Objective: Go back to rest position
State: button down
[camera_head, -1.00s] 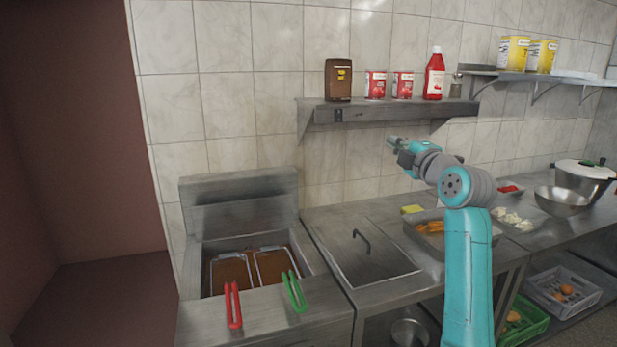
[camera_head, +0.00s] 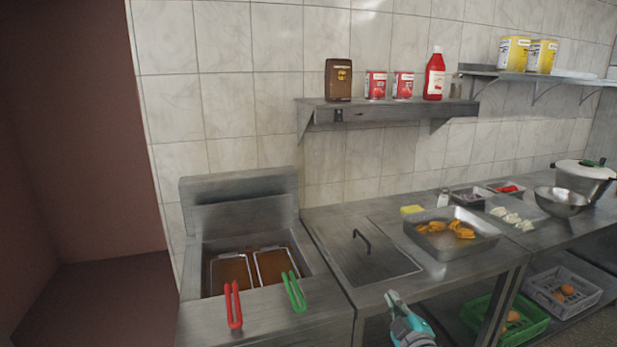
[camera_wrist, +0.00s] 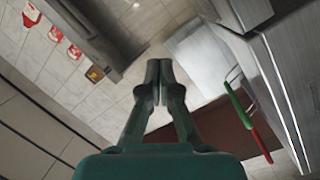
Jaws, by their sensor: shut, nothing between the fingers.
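My gripper (camera_head: 391,298) shows at the lower edge of the head view, in front of the counter. In the wrist view my gripper (camera_wrist: 159,75) has its two fingers together, shut and empty. Most of my arm is out of the head view. The gripper touches nothing that I can see.
The fryer (camera_head: 330,318) with a red handle (camera_head: 233,305) and a green handle (camera_head: 294,291) stands left of my gripper. A metal tray (camera_head: 478,244) with orange food lies on the counter to the right. A green crate (camera_head: 535,327) and a grey crate (camera_head: 590,303) sit below. A wall shelf (camera_head: 385,112) holds bottles and cans.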

jog(key=s+f+m+g+h, duration=0.1)
jog(key=s+f+m, duration=0.1)
jog(key=s+f, duration=0.6)
jog(key=s+a+f+m, duration=0.15)
jog(key=s+f, duration=0.25)
jog(key=s, duration=0.7)
jog(key=s+d+f+m+g+h, duration=0.1)
jog(key=s+f+m, duration=0.3)
jog(key=s, duration=0.6)
jog(key=s+r+m, duration=0.2)
jog(key=s, duration=1.1)
jog(key=s+a+r+m+g, duration=0.1)
jog(key=s+r+m, duration=0.1)
jog(key=s, duration=1.2)
jog(key=shift+a+r, duration=0.15)
jog(key=shift+r, duration=0.3)
